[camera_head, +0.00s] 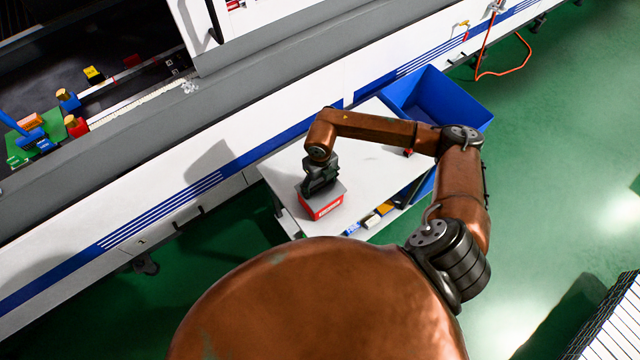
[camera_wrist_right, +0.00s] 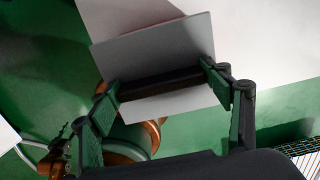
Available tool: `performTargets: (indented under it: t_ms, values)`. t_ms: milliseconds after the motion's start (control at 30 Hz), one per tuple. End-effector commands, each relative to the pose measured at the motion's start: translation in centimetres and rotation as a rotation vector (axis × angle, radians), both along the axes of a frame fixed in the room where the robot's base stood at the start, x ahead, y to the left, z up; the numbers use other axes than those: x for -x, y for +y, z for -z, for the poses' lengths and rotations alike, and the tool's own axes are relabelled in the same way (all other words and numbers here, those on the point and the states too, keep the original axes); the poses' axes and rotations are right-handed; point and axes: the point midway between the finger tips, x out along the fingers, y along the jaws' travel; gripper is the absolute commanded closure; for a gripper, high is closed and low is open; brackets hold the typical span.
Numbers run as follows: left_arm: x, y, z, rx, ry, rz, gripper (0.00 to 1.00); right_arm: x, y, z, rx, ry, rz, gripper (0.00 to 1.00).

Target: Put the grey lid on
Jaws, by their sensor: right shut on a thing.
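The grey lid (camera_wrist_right: 155,48) is a flat plate with a dark bar handle (camera_wrist_right: 160,84) across it, in the right wrist view. My right gripper (camera_wrist_right: 161,82) is shut on that handle, one finger at each end. In the head view the red box (camera_head: 323,206) stands on the white table top, with my right gripper (camera_head: 319,186) directly above it. A grey edge of the lid (camera_head: 339,190) shows at the box's top. I cannot tell whether the lid rests on the box or hovers slightly. The lid hides the box in the wrist view. My left gripper is not in view.
The white table (camera_head: 276,170) has free room around the box. A blue bin (camera_head: 455,98) stands at its far right end, and small items lie on a lower shelf (camera_head: 373,220). A long white machine (camera_head: 120,215) runs behind the table.

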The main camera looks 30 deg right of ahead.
Motion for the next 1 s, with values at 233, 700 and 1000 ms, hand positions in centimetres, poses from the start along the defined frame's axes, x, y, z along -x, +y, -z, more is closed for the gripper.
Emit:
performTargets:
  t_ms: [233, 700, 1000]
  values:
    - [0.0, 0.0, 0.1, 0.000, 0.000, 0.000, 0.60, 0.0, 0.0, 0.0, 0.000, -0.001, 0.000, 0.55]
    - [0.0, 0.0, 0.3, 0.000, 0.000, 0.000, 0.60, 0.0, 0.0, 0.3, 0.000, 0.000, 0.000, 0.55]
    - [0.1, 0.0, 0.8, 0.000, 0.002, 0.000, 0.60, 0.0, 0.0, 1.1, 0.000, 0.000, 0.000, 0.55]
